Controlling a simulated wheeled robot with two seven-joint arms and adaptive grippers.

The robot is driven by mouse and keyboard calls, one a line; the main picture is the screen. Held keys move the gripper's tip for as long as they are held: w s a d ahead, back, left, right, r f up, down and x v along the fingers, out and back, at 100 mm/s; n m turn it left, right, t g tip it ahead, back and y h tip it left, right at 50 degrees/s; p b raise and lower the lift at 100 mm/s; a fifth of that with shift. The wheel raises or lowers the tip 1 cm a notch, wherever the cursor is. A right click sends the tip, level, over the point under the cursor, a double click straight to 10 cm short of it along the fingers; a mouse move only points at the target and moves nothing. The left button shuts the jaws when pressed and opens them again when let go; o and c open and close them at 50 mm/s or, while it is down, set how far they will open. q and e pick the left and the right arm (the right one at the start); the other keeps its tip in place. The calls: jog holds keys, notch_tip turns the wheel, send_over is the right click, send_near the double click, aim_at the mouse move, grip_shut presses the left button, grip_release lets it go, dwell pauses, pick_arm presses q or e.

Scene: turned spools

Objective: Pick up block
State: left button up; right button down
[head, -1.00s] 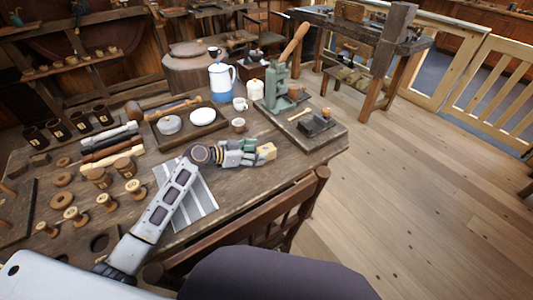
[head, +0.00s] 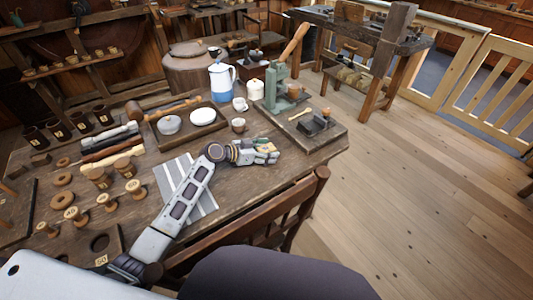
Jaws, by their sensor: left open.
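My right gripper is not in view.
Several wooden spools (head: 106,201) stand at left. A chair (head: 300,205) is in front.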

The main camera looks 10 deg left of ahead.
aim_at(266, 148)
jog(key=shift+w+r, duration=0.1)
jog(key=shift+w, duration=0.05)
pick_arm(q)
jog(key=shift+c, duration=0.7)
jog(key=c, duration=1)
jog(key=shift+r, duration=0.1)
